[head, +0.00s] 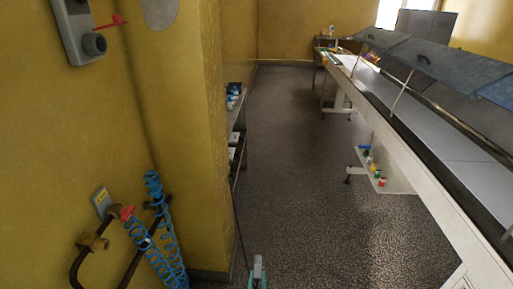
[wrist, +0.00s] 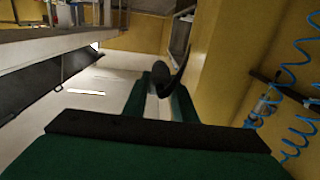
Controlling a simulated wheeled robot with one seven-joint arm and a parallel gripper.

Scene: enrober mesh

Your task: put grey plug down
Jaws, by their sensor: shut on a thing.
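My gripper (head: 257,281) shows at the bottom edge of the head view, low in front of the floor. The grey plug (head: 258,265) stands up between its fingers. In the wrist view the two green fingers (wrist: 163,103) are closed on the plug (wrist: 161,74), whose near end looks dark and round. A dark curved strip beside it may be part of the plug or a cord; I cannot tell. The plug is held in the air, apart from any surface that I can see.
A yellow wall pillar (head: 175,150) stands close on the left, with blue coiled hoses (head: 165,235) and pipes. A shelf rack (head: 236,135) stands behind it. A long conveyor table (head: 420,155) runs along the right, with a low shelf (head: 392,183) of small bottles. The speckled floor (head: 310,160) between is clear.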

